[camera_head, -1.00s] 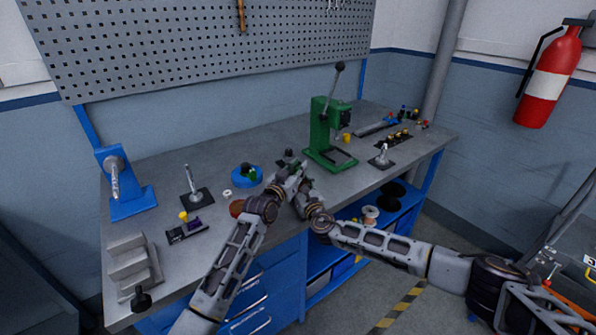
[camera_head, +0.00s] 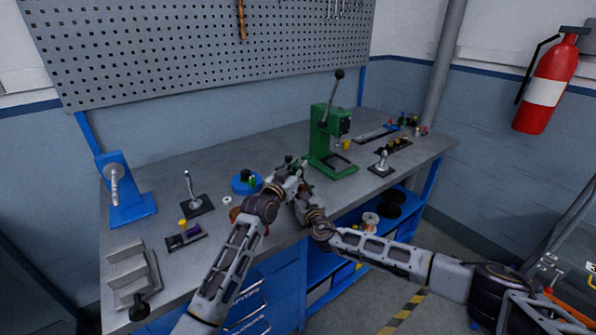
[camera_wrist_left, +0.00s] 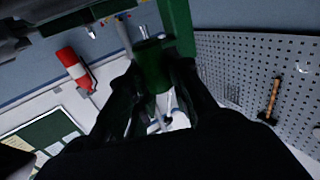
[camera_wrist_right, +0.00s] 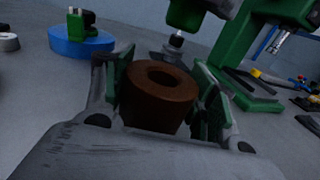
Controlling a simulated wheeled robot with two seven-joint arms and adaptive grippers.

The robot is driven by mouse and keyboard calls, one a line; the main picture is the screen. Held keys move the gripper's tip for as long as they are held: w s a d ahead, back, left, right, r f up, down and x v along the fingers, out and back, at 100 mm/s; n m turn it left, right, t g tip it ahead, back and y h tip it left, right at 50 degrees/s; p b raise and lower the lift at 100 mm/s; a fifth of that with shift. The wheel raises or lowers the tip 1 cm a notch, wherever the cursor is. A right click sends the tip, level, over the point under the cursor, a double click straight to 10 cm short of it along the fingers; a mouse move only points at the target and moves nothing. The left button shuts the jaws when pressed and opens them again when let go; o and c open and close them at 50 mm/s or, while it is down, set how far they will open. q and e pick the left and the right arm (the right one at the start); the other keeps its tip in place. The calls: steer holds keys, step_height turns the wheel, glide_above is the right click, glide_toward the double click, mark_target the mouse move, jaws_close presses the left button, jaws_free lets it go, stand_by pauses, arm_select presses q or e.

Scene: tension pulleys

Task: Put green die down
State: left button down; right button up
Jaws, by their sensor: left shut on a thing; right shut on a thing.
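My left gripper (camera_head: 290,164) is in front of the green press. In the left wrist view its fingers (camera_wrist_left: 152,100) are shut on a green cylindrical piece (camera_wrist_left: 153,68), which looks like the green die. Its lower end is hidden by the dark fingers. My right gripper (camera_head: 303,190) is just below and close to the left one. In the right wrist view its green-padded fingers (camera_wrist_right: 165,92) are shut on a brown ring-shaped part (camera_wrist_right: 160,98) with a hole in its top. A blue round holder (camera_head: 240,187) stands on the bench to the left, with green and black pieces on it.
The green press (camera_head: 322,140) stands behind and right of the grippers. A silver lever on a dark plate (camera_head: 382,165) is to its right. Another lever stand (camera_head: 193,200), a small white ring (camera_head: 227,200) and a grey stepped block (camera_head: 130,275) are to the left. The bench's back middle is clear.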

stand_by(0.4)
arm_select(q)
steer(key=s+d+r+m+g+h, duration=0.1)
steer(key=s+d+r, duration=0.45)
steer(key=s, duration=0.25)
steer(key=s+d+r+m+g+h, duration=0.1)
steer(key=s+d+r+h, duration=0.1)
steer(key=s+d+r, duration=0.35)
steer(key=s+a+f+n+t+y, duration=0.1)
steer(key=a+f+n+t+y, duration=0.15)
steer(key=a+f, duration=0.45)
steer(key=s+a+f+n+y, duration=0.2)
steer(key=a+n+y, duration=0.2)
steer(key=a+y, duration=0.3)
steer(key=s+a+f+n+y, duration=0.2)
steer(key=a+y, duration=0.5)
steer(key=a, duration=0.6)
steer(key=shift+s+a+n+t, duration=0.4)
steer(key=shift+s+n, duration=0.15)
steer(key=shift+n, duration=0.7)
steer(key=shift+f, duration=0.1)
steer(key=shift+f, duration=3.05)
steer(key=shift+f, duration=0.1)
